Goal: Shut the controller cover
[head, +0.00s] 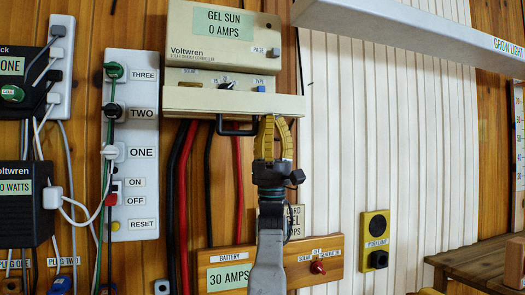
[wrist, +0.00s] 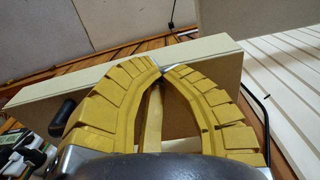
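The beige solar charge controller (head: 222,40) hangs on the wood wall, its display reading GEL SUN 0 AMPS. Its cover (head: 180,100) is folded down and juts out like a ledge, leaving the switch strip above it in sight. A black handle (head: 237,130) hangs at the cover's lower edge. My gripper (head: 274,119) points up, just right of the handle, with its yellow fingertips at the cover's lower edge. In the wrist view, the fingertips (wrist: 163,69) come together in front of the beige cover (wrist: 110,75), with nothing clearly held. Whether they touch it is unclear.
Red and black cables (head: 184,180) run below the controller. A wooden battery panel (head: 325,250) with a red knob is beneath my gripper. A white switch strip (head: 130,190) is at left, and a grow light (head: 400,30) overhangs at upper right. White slatted wall at right is mostly bare.

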